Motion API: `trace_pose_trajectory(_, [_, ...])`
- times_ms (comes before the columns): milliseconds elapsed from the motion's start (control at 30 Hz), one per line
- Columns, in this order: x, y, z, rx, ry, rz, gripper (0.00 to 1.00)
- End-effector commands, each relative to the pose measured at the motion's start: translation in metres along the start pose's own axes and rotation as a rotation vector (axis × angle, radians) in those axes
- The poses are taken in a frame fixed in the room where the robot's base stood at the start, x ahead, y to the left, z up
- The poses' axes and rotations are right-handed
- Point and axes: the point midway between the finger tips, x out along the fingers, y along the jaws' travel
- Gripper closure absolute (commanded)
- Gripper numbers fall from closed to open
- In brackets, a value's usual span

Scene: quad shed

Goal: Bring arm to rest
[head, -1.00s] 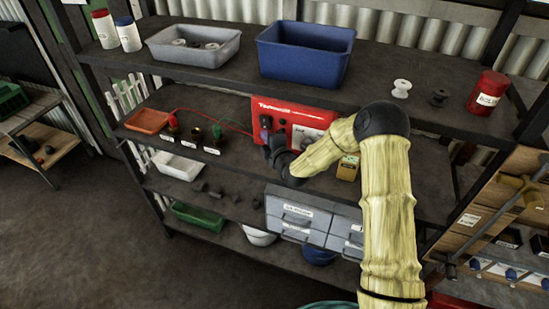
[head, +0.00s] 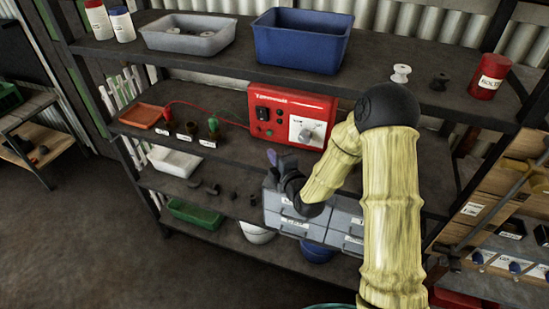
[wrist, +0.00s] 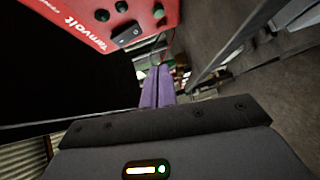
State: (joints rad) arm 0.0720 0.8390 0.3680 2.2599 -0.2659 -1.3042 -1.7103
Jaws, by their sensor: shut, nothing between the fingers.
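My arm reaches up from the lower right in the head view and bends at a dark elbow joint (head: 388,106), with the forearm sloping down and left. My gripper (head: 271,157) hangs in front of the shelves, below the red power unit (head: 291,116) and above the grey drawer cabinet (head: 283,221). In the wrist view the purple fingers (wrist: 157,86) lie together with nothing between them. The red unit (wrist: 112,22) shows close by at the upper left of that view.
Red and green leads run from the red unit to small labelled pots (head: 190,130). An orange tray (head: 142,115) stands left of them. A blue bin (head: 302,42) and a red jar (head: 489,77) stand on the top shelf. Open floor (head: 90,235) lies at the lower left.

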Motion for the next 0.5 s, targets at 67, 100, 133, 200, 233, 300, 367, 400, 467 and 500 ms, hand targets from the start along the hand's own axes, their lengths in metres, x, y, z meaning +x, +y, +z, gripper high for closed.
trace_pose_trajectory(67, [-0.0001, 0.0003, 0.0010, 0.000, -0.001, 0.000, 1.00])
trace_pose_trajectory(100, [-0.0003, 0.0004, 0.0024, 0.001, -0.004, 0.000, 1.00])
trace_pose_trajectory(133, [-0.0005, 0.0005, 0.0031, 0.001, -0.005, 0.001, 1.00])
trace_pose_trajectory(200, [-0.0008, 0.0006, 0.0049, 0.001, -0.008, 0.001, 1.00])
trace_pose_trajectory(233, [-0.0008, 0.0006, 0.0053, 0.001, -0.008, 0.001, 1.00])
trace_pose_trajectory(300, [-0.0009, 0.0007, 0.0057, 0.001, -0.009, 0.001, 1.00])
trace_pose_trajectory(367, [-0.0013, 0.0014, 0.0057, 0.006, -0.009, -0.005, 1.00])
trace_pose_trajectory(400, [-0.0021, 0.0022, 0.0060, 0.015, -0.010, -0.014, 1.00])
trace_pose_trajectory(467, [-0.0043, 0.0032, 0.0070, 0.037, -0.014, -0.040, 1.00])
trace_pose_trajectory(500, [-0.0069, 0.0045, 0.0081, 0.061, -0.019, -0.066, 1.00])
